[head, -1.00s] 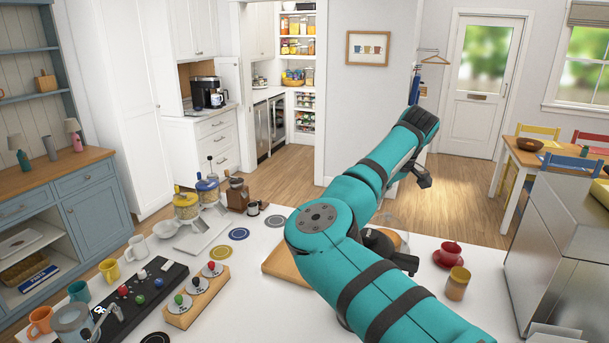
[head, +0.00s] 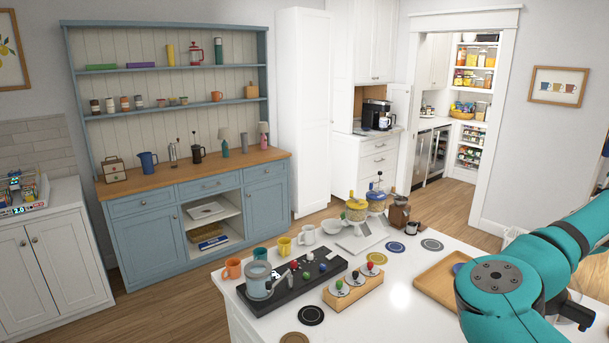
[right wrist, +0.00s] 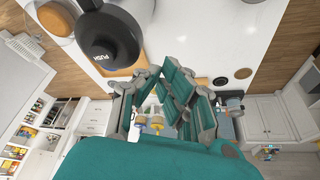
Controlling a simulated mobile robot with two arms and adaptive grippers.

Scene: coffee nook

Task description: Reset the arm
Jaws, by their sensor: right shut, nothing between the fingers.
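My right arm (head: 520,285) is teal with dark bands and comes in at the right edge of the head view, bent over the white island counter. Its gripper is outside the head view. In the right wrist view, my right gripper (right wrist: 165,85) shows teal and grey finger links, shut with nothing held. It appears apart from the black lid marked PUSH (right wrist: 108,38) that shows close by. My left arm and gripper are not in view.
The white island counter (head: 390,318) carries a wooden tray (head: 435,283) beside my arm, a black board (head: 290,290), several mugs, coasters and grain jars. A blue hutch (head: 150,255) stands at the back left. The floor between them is clear.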

